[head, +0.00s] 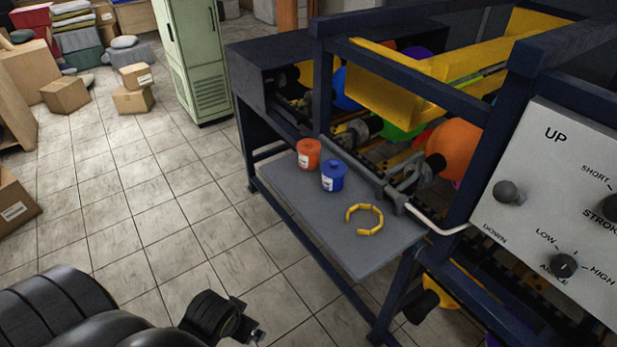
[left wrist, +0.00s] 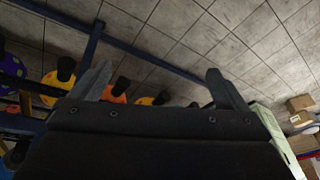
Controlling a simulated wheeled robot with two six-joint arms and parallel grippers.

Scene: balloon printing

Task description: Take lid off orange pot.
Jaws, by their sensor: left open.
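The orange pot (head: 308,154) stands upright on the grey shelf (head: 290,200) of the printing machine, with its orange lid (head: 308,144) on top. A blue pot (head: 333,177) with a blue lid stands just in front of it to the right. My left gripper (head: 248,335) is low at the bottom of the head view, over the floor and well apart from the pots. In the left wrist view its two fingers (left wrist: 160,82) are spread with nothing between them. The pots are not seen in that view. My right gripper is not in view.
A yellow segmented ring (head: 365,219) lies on the shelf right of the pots. The machine's dark blue frame (head: 321,85) rises behind, with balloons and a control panel (head: 560,200) at right. Cardboard boxes (head: 66,95) and a green cabinet (head: 197,55) stand farther back.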

